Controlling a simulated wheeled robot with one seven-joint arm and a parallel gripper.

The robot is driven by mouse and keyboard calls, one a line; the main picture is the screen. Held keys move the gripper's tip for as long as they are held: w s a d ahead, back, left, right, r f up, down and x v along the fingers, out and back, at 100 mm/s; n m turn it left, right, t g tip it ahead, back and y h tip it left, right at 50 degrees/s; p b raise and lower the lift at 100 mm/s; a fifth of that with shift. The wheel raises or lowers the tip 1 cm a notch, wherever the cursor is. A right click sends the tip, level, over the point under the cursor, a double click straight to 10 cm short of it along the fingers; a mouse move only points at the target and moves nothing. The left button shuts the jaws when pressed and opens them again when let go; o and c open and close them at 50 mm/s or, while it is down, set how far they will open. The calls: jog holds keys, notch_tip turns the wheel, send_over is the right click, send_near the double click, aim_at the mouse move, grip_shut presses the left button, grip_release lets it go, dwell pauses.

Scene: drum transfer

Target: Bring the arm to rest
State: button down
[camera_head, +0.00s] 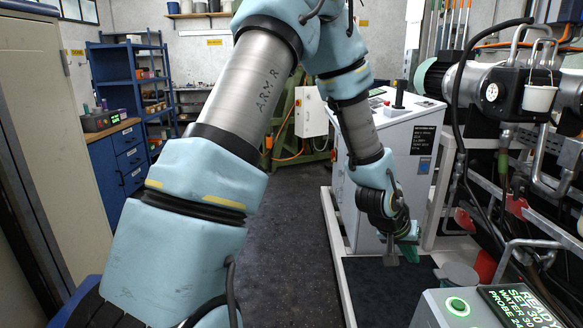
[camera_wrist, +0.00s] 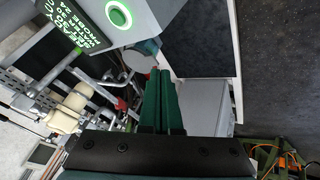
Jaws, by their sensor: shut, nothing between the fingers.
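My arm reaches across the head view from the lower left, over the top, and down to the right. My gripper (camera_head: 409,252) hangs at its end, pointing down, in front of the white control cabinet (camera_head: 408,140) and above a dark mat (camera_head: 375,300). In the wrist view my gripper (camera_wrist: 161,75) shows two green fingers side by side, shut with nothing between them. No object is held.
A grey box (camera_head: 430,312) with a lit green button and display stands at the lower right. A grey round-topped thing (camera_head: 456,275) is near my gripper. Pipes and a motor (camera_head: 492,88) fill the right side. The dark floor (camera_head: 290,240) at centre is clear.

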jog(key=w+a+r+n+y, duration=0.1)
jog(key=w+a+r+y, duration=0.1)
jog(key=a, duration=0.8)
jog(key=w+a+r+n+y, duration=0.1)
jog(key=w+a+r+y, duration=0.15)
jog(key=a, duration=0.65)
jog(key=s+a+r+n+y, duration=0.1)
jog(key=s+a+r, duration=0.1)
jog(key=a, duration=0.7)
jog(key=s+a+r+n+g+y, duration=0.1)
jog(key=s+a, duration=0.3)
jog(key=a, duration=0.5)
jog(key=shift+s+a+r+n, duration=0.4)
jog(key=shift+r+n, duration=0.35)
jog(key=shift+n, duration=0.05)
